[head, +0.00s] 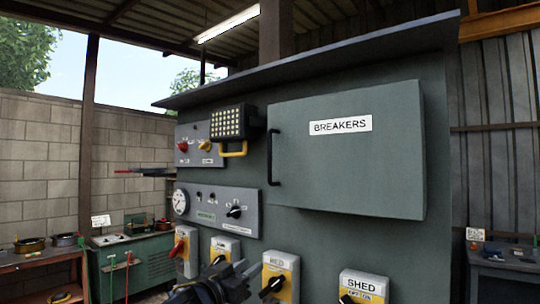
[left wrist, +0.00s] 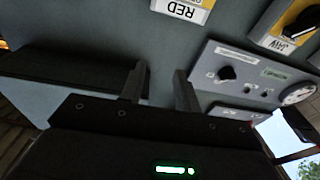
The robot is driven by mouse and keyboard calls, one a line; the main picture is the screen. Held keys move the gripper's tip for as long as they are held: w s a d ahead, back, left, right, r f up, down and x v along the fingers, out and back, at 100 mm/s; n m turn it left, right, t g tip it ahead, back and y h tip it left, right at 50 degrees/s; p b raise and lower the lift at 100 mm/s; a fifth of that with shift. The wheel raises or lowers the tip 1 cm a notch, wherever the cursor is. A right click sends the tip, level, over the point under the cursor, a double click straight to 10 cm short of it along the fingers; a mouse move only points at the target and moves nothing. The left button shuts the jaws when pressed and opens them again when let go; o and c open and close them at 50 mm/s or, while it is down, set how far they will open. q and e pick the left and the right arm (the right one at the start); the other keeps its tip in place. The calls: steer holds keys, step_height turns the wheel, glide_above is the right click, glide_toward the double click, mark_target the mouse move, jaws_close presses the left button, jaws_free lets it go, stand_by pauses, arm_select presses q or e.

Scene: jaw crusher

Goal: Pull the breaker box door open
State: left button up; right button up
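The breaker box door (head: 350,170) is a grey-green panel with a white BREAKERS label (head: 340,125), and it looks shut. Its black bar handle (head: 272,157) runs upright along the door's left edge. My left gripper (head: 235,266) is low in the head view, well below the handle and a little to its left, in front of the lower switches. In the left wrist view its two fingers (left wrist: 160,72) stand apart with nothing between them. The handle does not clearly show in the left wrist view. My right gripper is not in view.
Left of the door are a gauge panel (head: 217,208) and a lamp grid (head: 228,123) with a yellow handle. Workbenches stand at far left (head: 45,258) and far right (head: 505,265).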

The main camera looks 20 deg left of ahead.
arm_select(q)
step_height(320, 180, up, 14)
steer(key=s+m+h, duration=0.1)
steer(key=m+h, duration=0.1)
steer(key=h, duration=0.1)
steer(key=m+h, duration=0.1)
steer(key=h, duration=0.2)
glide_toward(269, 156)
steer(key=p+x, duration=0.5)
steer(key=x, duration=0.4)
steer(key=shift+w, duration=0.15)
steer(key=shift+w+d+r+p, duration=0.15)
steer(key=shift+w+d+p, duration=0.1)
steer(key=shift+w+p, duration=0.25)
steer(key=shift+t, duration=0.3)
steer(key=shift+c, duration=0.3)
jaws_close()
